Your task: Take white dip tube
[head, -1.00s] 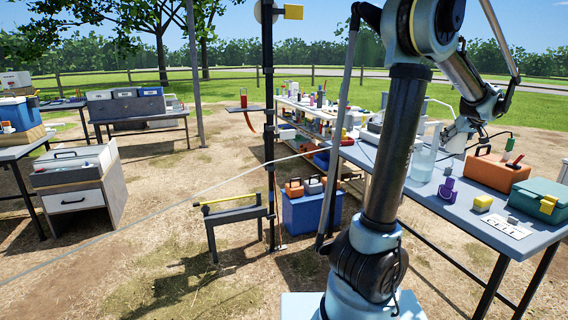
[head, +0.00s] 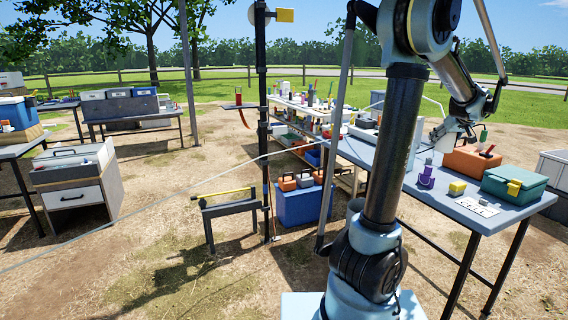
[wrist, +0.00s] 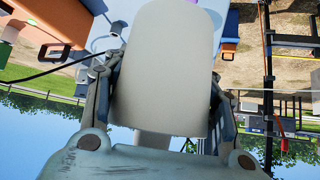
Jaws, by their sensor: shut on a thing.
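The white dip tube (wrist: 165,70) fills the middle of the wrist view as a smooth, pale, rounded cylinder. My gripper (wrist: 166,88) is shut on it, with one finger against each side. In the head view my gripper (head: 452,132) is above the grey-blue table at the right.
The table (head: 430,205) carries an orange toolbox (head: 468,162), a teal case (head: 515,183), a purple item (head: 427,178) and a yellow block (head: 457,188). A black pole (head: 262,110) stands left of my arm.

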